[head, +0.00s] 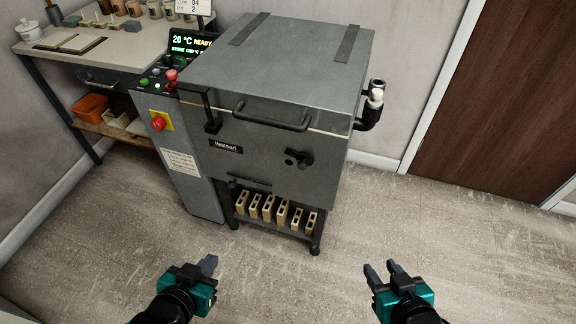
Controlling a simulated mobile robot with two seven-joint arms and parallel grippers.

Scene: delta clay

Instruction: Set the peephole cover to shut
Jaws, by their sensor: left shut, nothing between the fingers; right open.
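A grey box kiln (270,85) stands ahead of me with its lid down. A small black peephole fitting (303,158) sits on its front face, right of the nameplate and below the lid handle. It has a round dark part with a short piece reaching left; whether its cover lies over the hole is too small to tell. My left gripper (208,265) is shut and empty, in front of the kiln at lower left. My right gripper (384,272) is open and empty at lower right. Both are well apart from the kiln.
A control panel (180,70) with a lit display and a red stop button (158,123) adjoins the kiln's left side. A workbench (95,50) with pots is at upper left. Bricks (268,207) fill the shelf under the kiln. The floor (300,280) before me is clear.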

